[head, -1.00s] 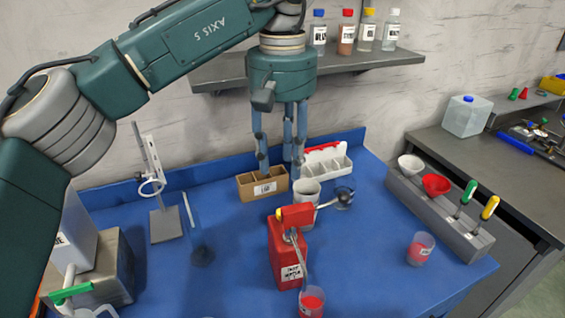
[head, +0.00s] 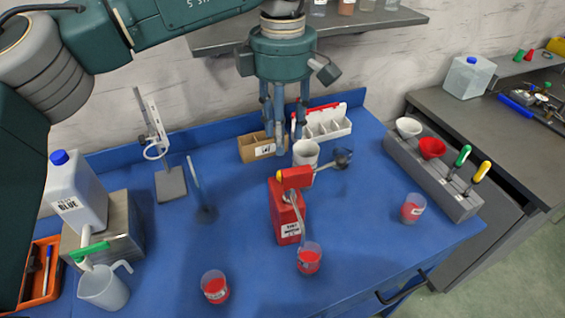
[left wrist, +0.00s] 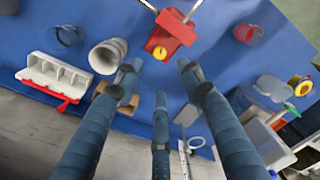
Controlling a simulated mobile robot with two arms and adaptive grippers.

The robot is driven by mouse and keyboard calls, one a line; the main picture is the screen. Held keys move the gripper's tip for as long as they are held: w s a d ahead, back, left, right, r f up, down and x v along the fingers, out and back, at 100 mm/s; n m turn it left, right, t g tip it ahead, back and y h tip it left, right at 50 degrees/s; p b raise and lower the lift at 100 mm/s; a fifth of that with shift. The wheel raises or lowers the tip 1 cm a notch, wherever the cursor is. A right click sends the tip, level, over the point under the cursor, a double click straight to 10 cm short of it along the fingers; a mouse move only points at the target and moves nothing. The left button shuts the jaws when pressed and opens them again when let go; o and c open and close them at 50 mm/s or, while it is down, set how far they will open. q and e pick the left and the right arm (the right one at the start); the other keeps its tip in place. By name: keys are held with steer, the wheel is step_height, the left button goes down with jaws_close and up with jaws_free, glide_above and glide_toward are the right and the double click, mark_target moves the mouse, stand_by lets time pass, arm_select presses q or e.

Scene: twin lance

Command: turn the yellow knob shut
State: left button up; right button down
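The yellow knob (head: 281,176) sits at the left end of the red head on top of the red can (head: 286,213). In the left wrist view the yellow knob (left wrist: 159,52) shows on the red can's near side. One metal lance (head: 302,222) runs from the can towards a beaker of red liquid (head: 309,259); another reaches right towards a dark beaker (head: 343,158). My left gripper (head: 287,142) hangs fingers down above and behind the knob, apart from it. Its fingers are spread and empty in the left wrist view (left wrist: 158,76). My right gripper is not in view.
A white cup (head: 305,154), a tan box (head: 254,147) and a white divided rack (head: 327,123) stand close behind the can. More red beakers stand at front (head: 215,287) and right (head: 413,208). A blue-capped jug (head: 73,193) with green tap stands left.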

arm_select(q)
step_height(320, 180, down, 10)
steer(key=shift+f+p, duration=0.1)
steer(key=shift+p, duration=1)
